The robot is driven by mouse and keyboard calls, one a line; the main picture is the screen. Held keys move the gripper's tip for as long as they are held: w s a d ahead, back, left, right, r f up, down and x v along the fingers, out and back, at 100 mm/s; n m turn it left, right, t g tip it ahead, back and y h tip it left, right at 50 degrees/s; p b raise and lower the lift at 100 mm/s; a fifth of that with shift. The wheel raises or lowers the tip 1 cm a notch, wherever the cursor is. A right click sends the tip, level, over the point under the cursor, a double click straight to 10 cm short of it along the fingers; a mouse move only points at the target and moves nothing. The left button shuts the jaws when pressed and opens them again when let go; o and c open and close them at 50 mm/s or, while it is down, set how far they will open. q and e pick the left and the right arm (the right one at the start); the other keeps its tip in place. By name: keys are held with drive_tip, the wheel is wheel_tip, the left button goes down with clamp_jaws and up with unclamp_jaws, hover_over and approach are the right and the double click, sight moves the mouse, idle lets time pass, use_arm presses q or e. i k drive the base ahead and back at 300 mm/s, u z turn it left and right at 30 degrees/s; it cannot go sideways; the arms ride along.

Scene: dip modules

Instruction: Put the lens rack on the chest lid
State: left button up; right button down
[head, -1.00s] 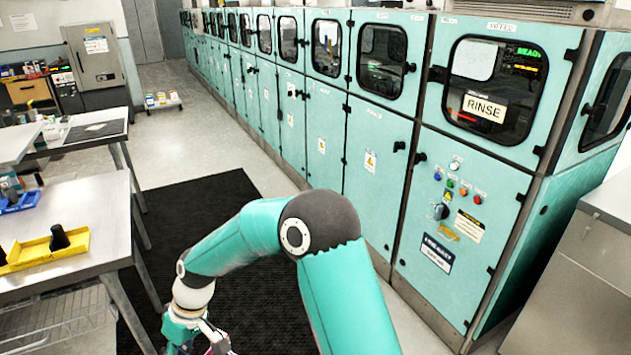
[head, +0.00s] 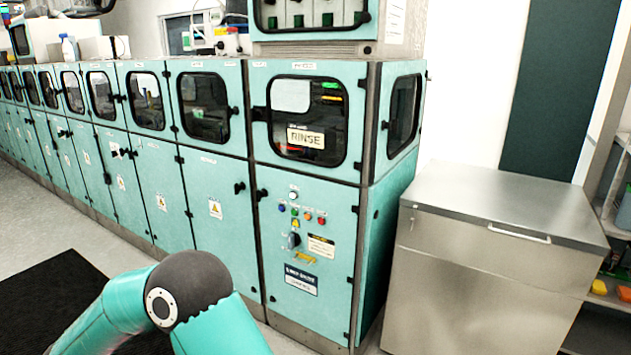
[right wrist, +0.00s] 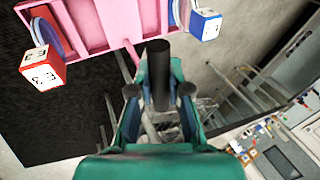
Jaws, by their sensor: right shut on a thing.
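The lens rack appears to be the pink frame (right wrist: 110,28) at the top of the right wrist view. It has blue round parts and marked end blocks, one red and one blue. My right gripper (right wrist: 160,92) is shut with a dark upright post between its fingers, apparently the rack's handle; the exact contact is hard to see. The rack is held above the floor. The chest with its flat steel lid (head: 510,203) stands at the right of the head view, and the lid is bare. The right gripper and rack are outside the head view; my left gripper is not seen.
A row of teal cabinets, ending in the RINSE cabinet (head: 305,200), stands left of the chest. A black mat (head: 45,310) lies on the floor at lower left. Shelves (head: 615,230) stand at the right edge.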

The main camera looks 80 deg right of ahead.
sight(498, 204)
drive_tip(key=u, duration=0.05)
drive_tip(key=k, duration=2.6)
drive_tip(key=u, duration=2.4)
drive_tip(key=i, duration=0.1)
drive_tip(key=z, duration=4.75)
drive_tip(key=i, duration=0.75)
drive_tip(key=z, duration=0.35)
